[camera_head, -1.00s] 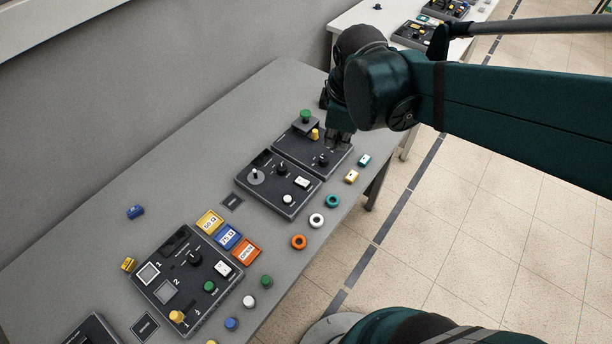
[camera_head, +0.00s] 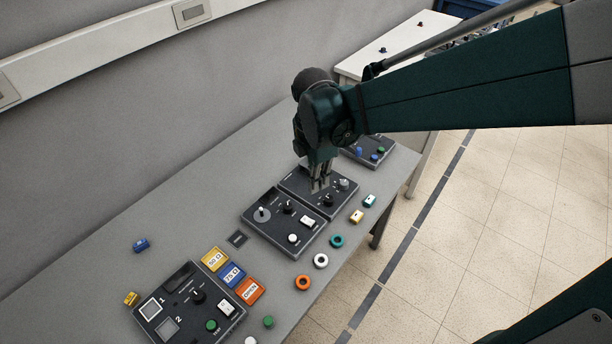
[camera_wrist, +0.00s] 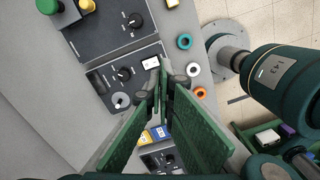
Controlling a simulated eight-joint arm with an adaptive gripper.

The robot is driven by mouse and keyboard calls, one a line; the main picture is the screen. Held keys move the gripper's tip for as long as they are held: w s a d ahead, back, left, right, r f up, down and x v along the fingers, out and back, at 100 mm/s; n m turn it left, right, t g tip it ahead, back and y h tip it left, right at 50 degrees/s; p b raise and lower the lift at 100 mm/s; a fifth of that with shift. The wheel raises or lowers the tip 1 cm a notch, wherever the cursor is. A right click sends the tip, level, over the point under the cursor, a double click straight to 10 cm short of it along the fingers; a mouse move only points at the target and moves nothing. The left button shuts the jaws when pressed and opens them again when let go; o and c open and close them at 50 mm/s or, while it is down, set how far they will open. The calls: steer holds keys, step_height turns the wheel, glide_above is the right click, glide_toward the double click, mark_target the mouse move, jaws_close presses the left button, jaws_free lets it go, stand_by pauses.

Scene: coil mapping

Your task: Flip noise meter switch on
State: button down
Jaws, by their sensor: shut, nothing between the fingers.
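No label that I can read marks the noise meter or its switch. My gripper (camera_head: 320,186) is shut and empty, pointing down over the far dark panel (camera_head: 291,184), which has a black knob (camera_head: 328,199); it hides part of that panel. In the wrist view my closed fingertips (camera_wrist: 164,72) appear beside the white switch (camera_wrist: 150,62); contact cannot be told.
Teal (camera_head: 337,242), white (camera_head: 321,261) and orange (camera_head: 303,283) rings lie along the table's front edge. Another panel (camera_head: 372,151) stands behind the gripper. Coloured blocks lie nearer.

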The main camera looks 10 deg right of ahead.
mark_target(311, 222)
steer(key=shift+w+a+f+n+g+p, duration=0.2)
steer(key=shift+w+a+f+n+g, duration=0.15)
steer(key=shift+a+f+n, duration=0.6)
steer(key=shift+w+a+f+n+g+p, duration=0.35)
steer(key=shift+a+f+n, duration=0.3)
steer(key=shift+n, duration=0.6)
steer(key=shift+d, duration=0.1)
steer(key=shift+f, duration=0.2)
steer(key=f, duration=0.4)
steer(key=s+d+f+b, duration=0.1)
steer(key=f, duration=0.4)
steer(key=f+b, duration=0.1)
steer(key=f, duration=0.3)
steer(key=shift+s+d+f, duration=0.2)
steer(key=shift+d+f, duration=0.05)
steer(key=shift+s+d+f+t+y+b, duration=0.25)
steer(key=shift+f+t+y+b, duration=0.2)
steer(key=shift+t, duration=0.25)
steer(key=shift+w+a, duration=0.1)
steer(key=shift+w+a+r, duration=0.15)
steer(key=shift+w, duration=0.05)
steer(key=shift+w+a+r, duration=0.15)
steer(key=shift+w+a, duration=0.15)
steer(key=shift+a, duration=0.05)
